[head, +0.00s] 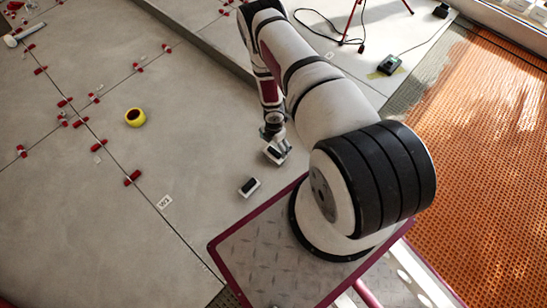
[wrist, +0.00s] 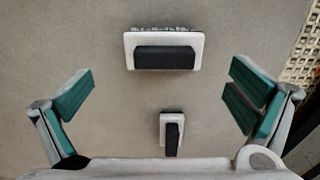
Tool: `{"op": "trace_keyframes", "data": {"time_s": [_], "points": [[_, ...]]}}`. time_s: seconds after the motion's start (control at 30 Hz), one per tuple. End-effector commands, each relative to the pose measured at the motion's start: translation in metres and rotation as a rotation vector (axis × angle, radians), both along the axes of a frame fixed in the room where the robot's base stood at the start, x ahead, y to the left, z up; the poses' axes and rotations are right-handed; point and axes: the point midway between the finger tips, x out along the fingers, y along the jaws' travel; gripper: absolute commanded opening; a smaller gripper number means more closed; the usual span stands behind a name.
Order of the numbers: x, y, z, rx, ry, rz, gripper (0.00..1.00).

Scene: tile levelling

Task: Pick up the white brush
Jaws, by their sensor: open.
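Two white blocks with black grips lie on the grey floor. In the wrist view the larger one (wrist: 128,52) is at top centre, lying crosswise, with a rough, speckled far edge like bristles; it looks like the white brush. The smaller one (wrist: 163,127) is at lower centre, turned lengthwise. In the head view one block (head: 249,187) lies clear of my gripper and another (head: 272,153) shows right at its fingers; I cannot tell which is which. My gripper (head: 277,141) is low over the floor. In the wrist view its green-padded fingers (wrist: 163,98) are wide apart with nothing held.
A yellow tape roll (head: 135,117) and several red levelling clips (head: 132,178) are on the tiles at left. A raised tile edge (head: 205,48) runs behind my arm. Orange matting (head: 480,140) covers the right side. The floor around the blocks is clear.

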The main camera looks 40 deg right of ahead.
Motion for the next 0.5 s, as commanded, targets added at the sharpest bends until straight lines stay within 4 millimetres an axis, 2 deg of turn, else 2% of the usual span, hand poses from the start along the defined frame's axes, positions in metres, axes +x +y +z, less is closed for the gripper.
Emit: {"op": "trace_keyframes", "data": {"time_s": [0.03, 0.33, 0.5], "points": [[0.000, 0.000, -0.008, 0.000, 0.000, -0.001, 1.00], [-0.002, 0.000, -0.024, -0.001, 0.001, 0.000, 1.00], [-0.006, 0.001, -0.049, -0.002, 0.002, 0.002, 1.00]]}}
